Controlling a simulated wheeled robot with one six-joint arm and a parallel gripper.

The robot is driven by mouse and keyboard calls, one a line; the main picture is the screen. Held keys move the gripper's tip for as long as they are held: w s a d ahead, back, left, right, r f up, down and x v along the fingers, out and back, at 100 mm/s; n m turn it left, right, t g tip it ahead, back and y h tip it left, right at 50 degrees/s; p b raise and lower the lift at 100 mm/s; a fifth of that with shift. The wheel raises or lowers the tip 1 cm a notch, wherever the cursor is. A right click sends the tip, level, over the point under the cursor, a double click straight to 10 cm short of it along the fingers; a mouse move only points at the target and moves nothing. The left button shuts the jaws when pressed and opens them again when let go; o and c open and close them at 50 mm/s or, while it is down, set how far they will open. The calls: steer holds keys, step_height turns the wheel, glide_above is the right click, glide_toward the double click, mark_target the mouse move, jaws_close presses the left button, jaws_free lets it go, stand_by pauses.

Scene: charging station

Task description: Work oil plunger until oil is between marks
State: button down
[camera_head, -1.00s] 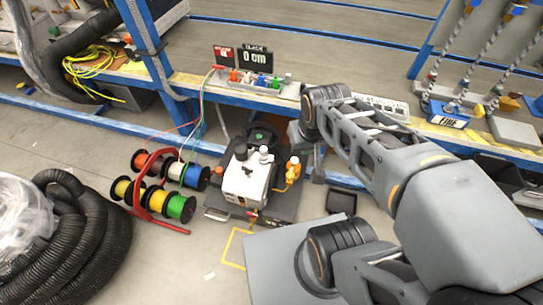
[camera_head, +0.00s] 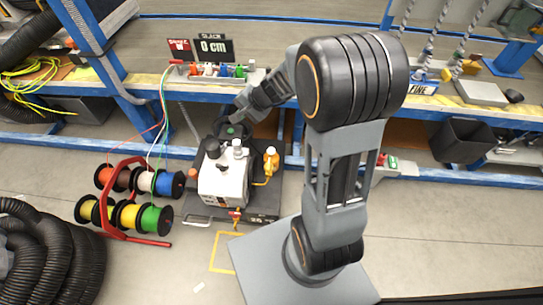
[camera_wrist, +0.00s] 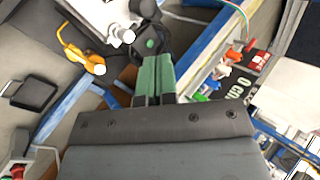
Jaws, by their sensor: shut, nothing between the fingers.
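A white pump-like machine (camera_head: 222,185) with a dark knob and white caps on top stands on a dark base on the floor; it also shows at the top of the wrist view (camera_wrist: 95,14). Behind it is a round black part with a green centre (camera_head: 231,131). In the wrist view my gripper (camera_wrist: 157,60) has its green fingers shut and empty, with their tips close to this round part (camera_wrist: 150,42); I cannot tell whether they touch. I cannot tell for certain which part is the oil plunger. No oil level or marks can be made out.
A yellow fitting (camera_head: 271,165) with a white cap stands right of the machine. A red rack of cable spools (camera_head: 128,205) is at its left. Floor in front is partly clear.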

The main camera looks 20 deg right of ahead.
steer(key=w+d+f+m+t+b, duration=0.1)
steer(key=w+d+f+m, duration=0.15)
steer(key=f, duration=0.25)
steer(key=w+d+f+m+t+h+b, duration=0.1)
steer(key=w+d+f+m, duration=0.15)
steer(key=f, duration=0.25)
steer(key=w+d+f+m+t+b, duration=0.1)
steer(key=w+d+f+m, duration=0.15)
steer(key=w+f, duration=0.2)
steer(key=m+h+b, duration=0.3)
steer(key=m, duration=0.5)
glide_above(269, 150)
steer(key=s, duration=0.1)
step_height(269, 150, down, 15)
steer(key=shift+d+t, duration=0.25)
steer(key=shift+t, duration=0.15)
steer(key=shift+n, duration=0.25)
step_height(269, 150, down, 8)
steer(key=b, duration=0.4)
steer(key=shift+r, duration=0.25)
steer(key=shift+f+b, duration=0.55)
steer(key=shift+b, duration=0.2)
steer(key=shift+f+b, duration=0.75)
steer(key=shift+b, duration=0.4)
steer(key=shift+s+a+f+b, duration=0.1)
steer(key=shift+s+f+b, duration=0.05)
steer(key=shift+f+b, duration=0.6)
steer(key=shift+r, duration=0.15)
steer(key=shift+r+p, duration=0.7)
steer(key=shift+r, duration=0.55)
